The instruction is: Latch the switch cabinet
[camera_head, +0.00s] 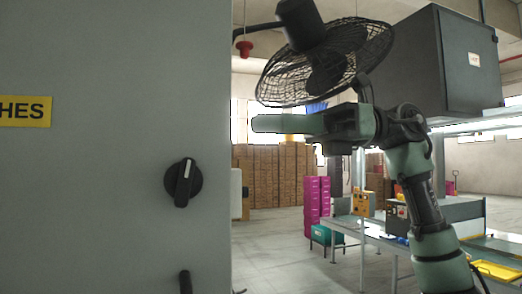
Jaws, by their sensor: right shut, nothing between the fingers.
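The grey switch cabinet (90,190) fills the left side of the head view, its right edge upright near the middle. A yellow label (25,111) with the letters "HES" is on its face. A round black rotary knob (183,183) with a pale mark sits near the right edge, its grip close to upright. A second black handle (185,282) is partly cut off at the bottom. My right gripper (262,124) is shut and empty, pointing left, to the right of the cabinet edge and above the knob's height. My left gripper is out of view.
A black fan (325,62) hangs above my right gripper. A dark box (440,62) is at the upper right. Stacked brown cartons (280,172), pink crates (317,200) and a workbench (385,238) stand behind. Open floor (275,250) lies right of the cabinet.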

